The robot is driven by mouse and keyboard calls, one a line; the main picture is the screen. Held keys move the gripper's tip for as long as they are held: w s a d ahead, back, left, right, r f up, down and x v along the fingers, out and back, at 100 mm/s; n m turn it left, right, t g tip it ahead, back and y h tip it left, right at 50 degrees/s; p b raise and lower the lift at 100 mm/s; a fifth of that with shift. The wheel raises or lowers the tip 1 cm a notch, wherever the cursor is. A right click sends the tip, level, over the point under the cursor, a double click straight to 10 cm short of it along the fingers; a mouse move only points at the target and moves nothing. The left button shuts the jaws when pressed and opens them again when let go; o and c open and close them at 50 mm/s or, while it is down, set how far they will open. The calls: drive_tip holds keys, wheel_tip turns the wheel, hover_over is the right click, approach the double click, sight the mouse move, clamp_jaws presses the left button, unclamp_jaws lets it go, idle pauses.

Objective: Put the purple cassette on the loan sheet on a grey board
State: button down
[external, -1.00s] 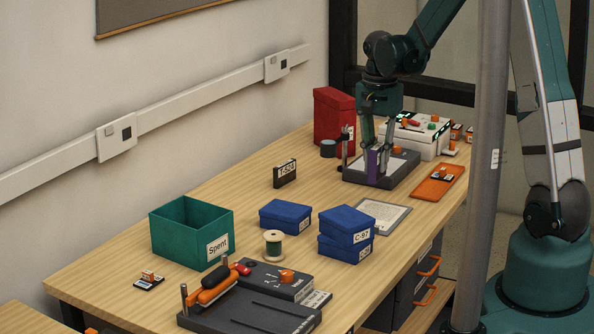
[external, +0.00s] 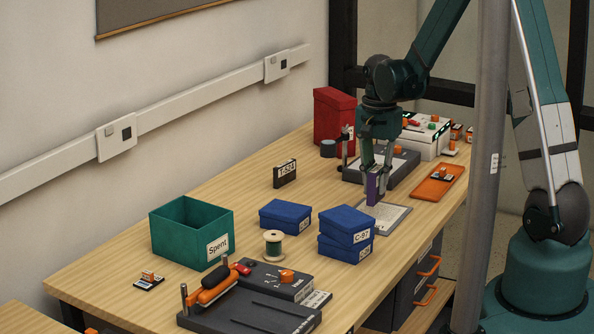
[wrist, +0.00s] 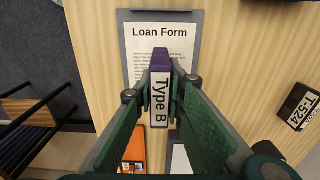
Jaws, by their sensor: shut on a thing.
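The purple cassette (external: 373,188) is upright between the fingers of my gripper (external: 377,180), which is shut on it. In the wrist view the cassette (wrist: 161,62) shows a white label reading "Type B", with my gripper's fingers (wrist: 160,100) on both sides. The loan sheet (external: 392,214) lies on a grey board (external: 366,230) on the table. In the wrist view the sheet (wrist: 150,32) is headed "Loan Form", and the cassette overlaps its lower part. I cannot tell whether the cassette touches the sheet.
Stacked blue boxes (external: 347,224) stand just left of the board. An orange tray (external: 450,189) and a dark grey stand (external: 402,176) lie behind it. A black T-524 cassette (external: 285,173), a green Spent bin (external: 180,231) and a spool (external: 273,243) stand farther left.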

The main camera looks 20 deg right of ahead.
sight(375, 195)
drive_tip(key=shift+f, duration=0.2)
drive_tip(key=shift+f, duration=1.75)
drive_tip(key=shift+f+b, duration=0.1)
drive_tip(key=shift+b, duration=0.25)
drive_tip(key=c, duration=2.4)
unclamp_jaws()
drive_tip(key=shift+o, duration=0.2)
wheel_tip(375, 195, up, 12)
drive_tip(key=shift+r+p, duration=0.1)
drive_tip(key=shift+p, duration=0.75)
drive_tip(key=shift+s+r, duration=0.1)
